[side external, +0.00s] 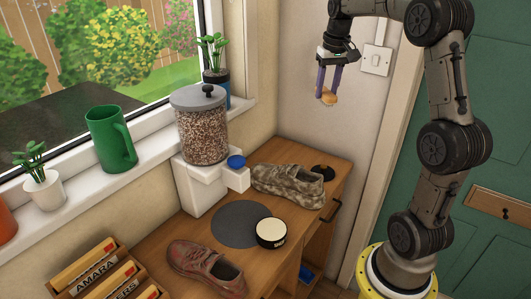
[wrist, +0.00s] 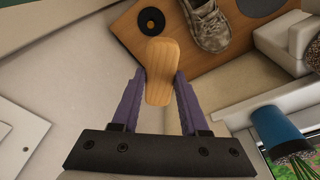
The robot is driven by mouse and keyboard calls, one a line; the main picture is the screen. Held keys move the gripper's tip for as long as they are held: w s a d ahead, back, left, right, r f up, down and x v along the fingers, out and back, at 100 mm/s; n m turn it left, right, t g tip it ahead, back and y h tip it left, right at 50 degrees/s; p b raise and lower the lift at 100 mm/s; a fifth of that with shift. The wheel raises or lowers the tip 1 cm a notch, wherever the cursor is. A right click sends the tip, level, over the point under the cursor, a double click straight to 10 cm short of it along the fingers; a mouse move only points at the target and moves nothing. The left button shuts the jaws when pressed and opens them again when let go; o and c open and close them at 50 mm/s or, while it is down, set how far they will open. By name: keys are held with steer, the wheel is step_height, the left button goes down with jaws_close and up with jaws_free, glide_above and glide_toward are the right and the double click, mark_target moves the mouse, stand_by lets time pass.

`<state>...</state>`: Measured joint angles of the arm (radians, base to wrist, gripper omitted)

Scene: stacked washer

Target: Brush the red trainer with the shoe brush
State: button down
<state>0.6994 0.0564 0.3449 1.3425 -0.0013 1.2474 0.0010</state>
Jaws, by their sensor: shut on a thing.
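My gripper (side external: 328,86) has purple fingers and is shut on the wooden shoe brush (side external: 329,98). It holds the brush in the air beyond the desk's far right end, in front of the wall. In the wrist view the brush (wrist: 161,72) is an oblong pale wooden block between the fingers; its bristles are hidden there. The red trainer (side external: 207,267) lies at the near end of the wooden desk (side external: 185,232), far from my gripper. The red trainer does not show in the wrist view.
A camouflage shoe (side external: 288,185) stands near the desk's far end, beside a black disc (side external: 322,172). A round tin (side external: 271,232) overlaps a grey mat (side external: 240,222). A filled dispenser (side external: 203,130) stands against the sill. A wooden box (side external: 98,272) is at the lower left.

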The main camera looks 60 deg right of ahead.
steer(key=w+a+r+n+y, duration=0.1)
steer(key=w+a+r+n, duration=0.15)
steer(key=a+n, duration=0.5)
steer(key=w+a+r+n+y, duration=0.1)
steer(key=w+a+r+n, duration=0.15)
steer(key=a+n, duration=0.5)
steer(key=w+a+r+n+y, duration=0.1)
steer(key=w+a+r+n, duration=0.3)
steer(key=a, duration=0.6)
steer(key=a+f+n+g, duration=0.1)
steer(key=a+f+n, duration=0.35)
steer(key=a, duration=0.45)
steer(key=a+f+n, duration=0.1)
steer(key=a+f, duration=0.5)
steer(key=f, duration=0.3)
steer(key=w+a+f+n, duration=0.1)
steer(key=a+f+n, duration=0.1)
steer(key=a+f, duration=0.5)
steer(key=shift+a+f, duration=0.15)
steer(key=shift+f, duration=0.85)
